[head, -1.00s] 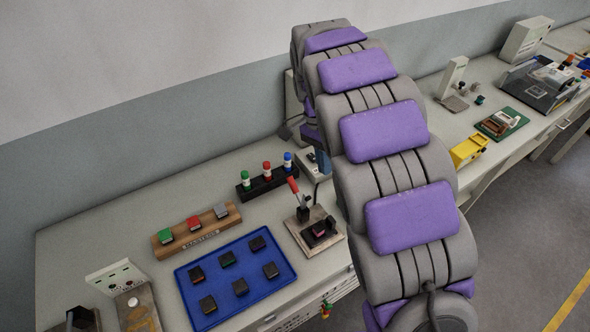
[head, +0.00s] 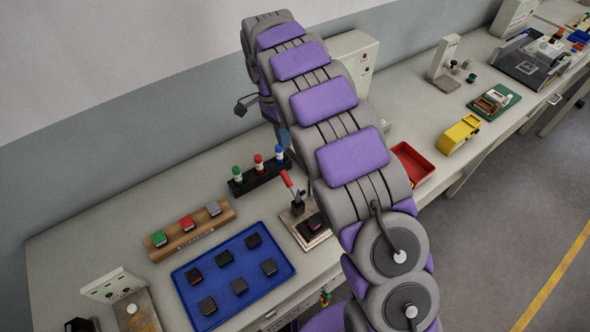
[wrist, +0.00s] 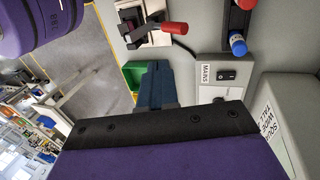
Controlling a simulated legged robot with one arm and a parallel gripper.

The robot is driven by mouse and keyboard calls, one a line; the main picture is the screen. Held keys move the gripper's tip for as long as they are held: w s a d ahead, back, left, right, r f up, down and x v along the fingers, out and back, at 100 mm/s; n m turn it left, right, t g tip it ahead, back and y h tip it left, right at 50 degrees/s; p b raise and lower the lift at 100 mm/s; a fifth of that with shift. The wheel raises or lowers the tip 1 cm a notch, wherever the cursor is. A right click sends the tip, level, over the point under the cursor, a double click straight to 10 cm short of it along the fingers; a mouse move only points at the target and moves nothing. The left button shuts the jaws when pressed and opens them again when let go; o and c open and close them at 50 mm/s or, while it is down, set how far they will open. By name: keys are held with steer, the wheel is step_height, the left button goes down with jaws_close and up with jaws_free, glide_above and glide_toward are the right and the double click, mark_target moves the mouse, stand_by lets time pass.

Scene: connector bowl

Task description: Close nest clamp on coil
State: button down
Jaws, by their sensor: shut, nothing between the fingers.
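The nest clamp has a red handle (head: 287,178) standing raised at a tilt above its metal base plate (head: 299,230). A dark coil block (head: 316,223) sits in the nest at the front of that plate, partly beside my arm. In the wrist view the red handle (wrist: 174,28) lies at the top, with the clamp's plate (wrist: 133,12) to its left. My gripper's blue fingers (wrist: 154,84) are together with nothing between them, apart from the handle. In the head view my arm mostly hides the gripper.
A grey MAINS switch box (wrist: 226,75) and a rack with red, green and blue capped posts (head: 262,174) stand near the clamp. A blue tray (head: 210,318) of dark blocks and a wooden block holder (head: 176,242) lie left. A red bin (head: 412,163) is right of my arm.

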steer(key=b, duration=0.2)
glide_toward(293, 186)
steer(key=shift+x, duration=0.9)
steer(key=shift+s+d+f, duration=0.25)
steer(key=shift+s+d, duration=0.15)
steer(key=shift+s, duration=0.1)
steer(key=shift+s+d+f, duration=0.3)
steer(key=shift+s+d, duration=0.05)
steer(key=shift+s, duration=0.15)
steer(key=shift+s+d+f, duration=0.15)
steer(key=shift+s+d, duration=0.1)
steer(key=shift+s, duration=0.5)
steer(key=shift+d, duration=0.2)
